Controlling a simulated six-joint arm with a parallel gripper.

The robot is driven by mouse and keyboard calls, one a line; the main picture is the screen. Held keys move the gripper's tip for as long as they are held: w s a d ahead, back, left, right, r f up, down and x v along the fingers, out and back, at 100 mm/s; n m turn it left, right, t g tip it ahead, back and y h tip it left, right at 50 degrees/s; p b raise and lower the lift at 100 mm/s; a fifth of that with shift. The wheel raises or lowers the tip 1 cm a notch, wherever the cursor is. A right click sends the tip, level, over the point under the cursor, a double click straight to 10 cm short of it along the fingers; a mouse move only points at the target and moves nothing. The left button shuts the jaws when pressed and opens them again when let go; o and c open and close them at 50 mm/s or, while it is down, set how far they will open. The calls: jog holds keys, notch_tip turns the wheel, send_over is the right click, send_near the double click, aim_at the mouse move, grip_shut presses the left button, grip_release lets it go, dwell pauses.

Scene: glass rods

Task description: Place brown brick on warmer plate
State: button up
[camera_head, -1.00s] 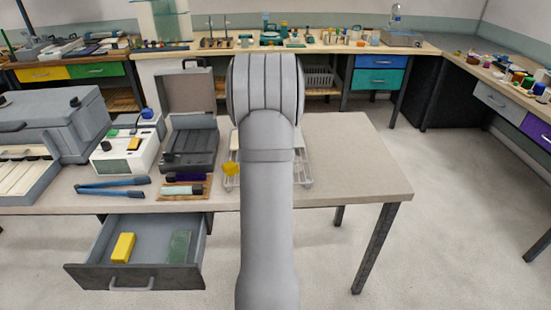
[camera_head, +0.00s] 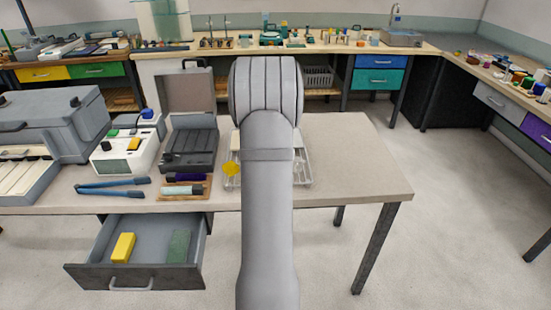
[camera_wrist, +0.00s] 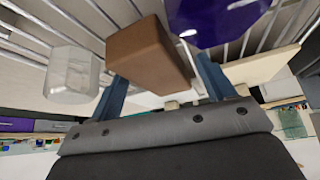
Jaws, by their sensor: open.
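The brown brick (camera_wrist: 148,55) shows in the wrist view, in the space between the two blue fingers of my gripper (camera_wrist: 161,72). The fingers are apart, and I cannot tell whether either touches the brick. The brick appears to be at the wire rack, whose bars show around it. In the head view my arm hides the brick, my gripper and part of the rack (camera_head: 304,178). I cannot clearly identify the warmer plate; a white box with coloured buttons (camera_head: 122,160) stands on the table to the left.
A clear faceted piece (camera_wrist: 72,75) and a purple piece (camera_wrist: 215,18) flank the brick. A yellow piece (camera_head: 230,169) is at the rack's left side. An open grey case (camera_head: 190,145) stands left of the arm. An open drawer (camera_head: 140,255) juts out below. The table's right side is clear.

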jog(key=c, duration=1.4)
jog(key=shift+o, duration=0.2)
